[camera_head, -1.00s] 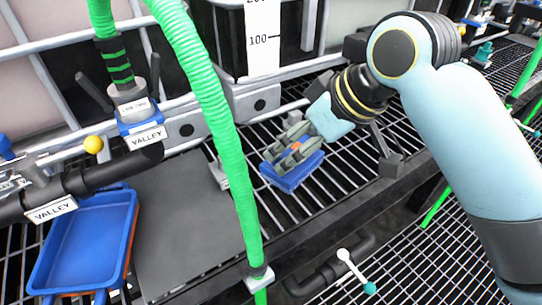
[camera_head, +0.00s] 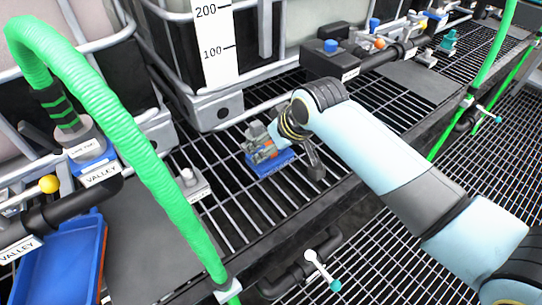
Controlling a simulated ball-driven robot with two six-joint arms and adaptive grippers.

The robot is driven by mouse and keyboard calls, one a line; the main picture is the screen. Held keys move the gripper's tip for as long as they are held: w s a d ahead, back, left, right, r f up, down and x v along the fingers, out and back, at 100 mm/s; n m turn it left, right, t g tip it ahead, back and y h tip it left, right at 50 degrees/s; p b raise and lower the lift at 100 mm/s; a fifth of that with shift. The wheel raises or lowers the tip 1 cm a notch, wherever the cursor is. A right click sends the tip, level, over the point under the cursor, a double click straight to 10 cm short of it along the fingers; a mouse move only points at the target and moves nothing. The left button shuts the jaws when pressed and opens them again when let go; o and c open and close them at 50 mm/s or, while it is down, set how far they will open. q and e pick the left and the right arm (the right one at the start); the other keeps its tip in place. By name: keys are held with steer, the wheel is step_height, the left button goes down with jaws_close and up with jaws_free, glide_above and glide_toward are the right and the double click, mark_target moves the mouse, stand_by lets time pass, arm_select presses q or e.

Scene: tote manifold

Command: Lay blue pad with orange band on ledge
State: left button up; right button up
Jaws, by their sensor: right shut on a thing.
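The blue pad (camera_head: 272,166) with a small orange band (camera_head: 270,150) is at the middle of the camera_head view, over the black slatted grating ledge (camera_head: 222,212). My right gripper (camera_head: 264,148) is shut on the pad from above, its grey fingers covering much of the top. The pad looks level and is at or just above the slats; I cannot tell whether it touches them. My left gripper is not in view.
A green ribbed hose (camera_head: 150,175) crosses in front at left. A blue tray (camera_head: 55,262) stands at lower left beside a dark flat plate (camera_head: 150,245). A white-handled valve (camera_head: 318,265) is below the ledge's front edge. A ruler-marked tank (camera_head: 213,45) stands behind.

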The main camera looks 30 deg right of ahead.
mark_target(272, 156)
steer(key=shift+f, duration=2)
steer(key=shift+f, duration=0.15)
steer(key=o, duration=1.1)
steer(key=shift+r, duration=0.2)
steer(key=p+v, duration=0.1)
steer(key=v, duration=1.1)
